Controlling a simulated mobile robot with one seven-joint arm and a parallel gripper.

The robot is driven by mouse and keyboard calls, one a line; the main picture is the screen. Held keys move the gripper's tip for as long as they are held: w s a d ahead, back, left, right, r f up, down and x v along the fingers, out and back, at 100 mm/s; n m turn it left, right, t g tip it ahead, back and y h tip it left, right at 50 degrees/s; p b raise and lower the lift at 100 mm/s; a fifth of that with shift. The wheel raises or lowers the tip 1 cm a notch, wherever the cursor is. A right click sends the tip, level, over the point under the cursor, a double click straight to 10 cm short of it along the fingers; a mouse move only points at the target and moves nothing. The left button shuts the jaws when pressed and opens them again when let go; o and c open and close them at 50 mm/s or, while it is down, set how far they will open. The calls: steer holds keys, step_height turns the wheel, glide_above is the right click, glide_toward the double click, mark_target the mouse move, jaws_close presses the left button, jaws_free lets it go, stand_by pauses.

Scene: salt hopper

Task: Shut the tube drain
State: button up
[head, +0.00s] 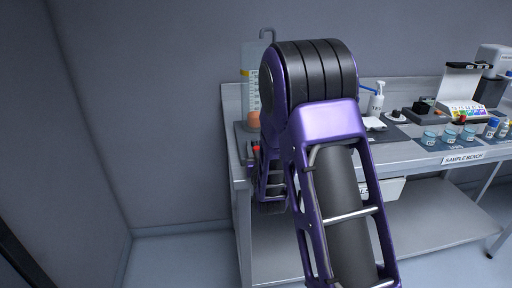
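A clear upright tube (249,72) with yellow scale marks stands at the left end of the steel bench, partly hidden behind my arm. Orange material (253,119) shows low in it. A small red part (256,149) shows below, at the bench's left front edge, right beside my arm; I cannot tell if it is the drain's handle or how the drain is set. My purple and black arm fills the middle of the view and bends down in front of the bench's left end. My gripper's fingers are not visible.
The steel bench (412,157) runs right, with a lower shelf (420,217). A pump bottle (376,98), several small blue-labelled jars (429,138) and a colour chart (465,108) stand on it. The floor (180,262) left of the bench is clear, bounded by grey walls.

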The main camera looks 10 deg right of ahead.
steer(key=o, duration=0.4)
steer(key=shift+s+a+p, duration=0.15)
steer(key=shift+s+p, duration=0.55)
steer(key=shift+s, duration=5.35)
